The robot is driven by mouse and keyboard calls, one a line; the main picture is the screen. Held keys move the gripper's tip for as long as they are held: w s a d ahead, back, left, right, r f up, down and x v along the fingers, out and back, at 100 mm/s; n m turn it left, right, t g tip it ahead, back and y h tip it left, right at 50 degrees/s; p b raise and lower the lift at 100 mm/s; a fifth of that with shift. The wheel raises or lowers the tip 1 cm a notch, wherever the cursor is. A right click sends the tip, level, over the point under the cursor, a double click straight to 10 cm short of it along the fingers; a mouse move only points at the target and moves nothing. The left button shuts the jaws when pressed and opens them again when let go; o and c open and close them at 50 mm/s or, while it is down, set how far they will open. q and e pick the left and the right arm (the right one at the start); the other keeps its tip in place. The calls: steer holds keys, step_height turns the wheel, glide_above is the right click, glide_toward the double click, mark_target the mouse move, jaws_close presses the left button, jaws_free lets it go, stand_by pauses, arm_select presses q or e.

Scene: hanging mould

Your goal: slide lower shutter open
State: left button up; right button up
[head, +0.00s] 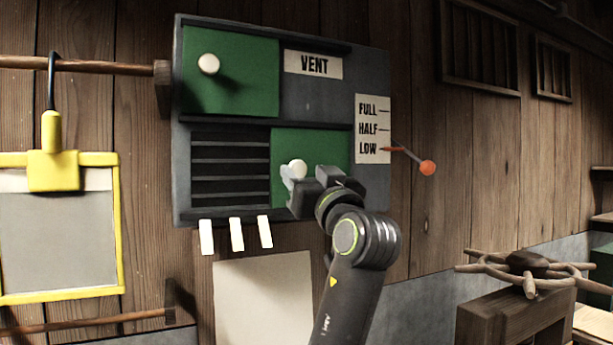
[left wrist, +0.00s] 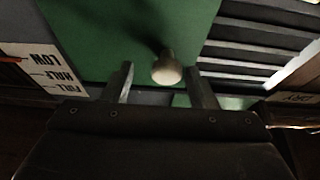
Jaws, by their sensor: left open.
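The lower shutter (head: 312,146) is a green panel at the right of the vent's lower opening. Dark slats (head: 230,168) show uncovered to its left. Its round white knob (head: 298,168) is partly hidden by my left gripper (head: 300,182). In the left wrist view, the lower shutter (left wrist: 100,30) fills the upper middle, and the knob (left wrist: 167,68) shows between the two spread fingers of my left gripper (left wrist: 160,85). The fingers do not appear closed on it; I cannot tell whether either touches it. My right gripper is not in view.
The upper green shutter (head: 240,90) with a white knob sits at the upper left. A scale label (head: 372,128) has a pointer at LOW. White tags (head: 236,234) hang below. A yellow frame (head: 118,220) hangs left; a spoked wheel (head: 527,265) stands right.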

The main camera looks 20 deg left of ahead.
arm_select(q)
steer(key=shift+s+f, duration=0.15)
steer(key=shift+s, duration=0.05)
steer(key=b+v, duration=0.9)
steer(key=v, duration=0.8)
steer(key=shift+d, duration=0.25)
steer(key=shift+w, duration=0.1)
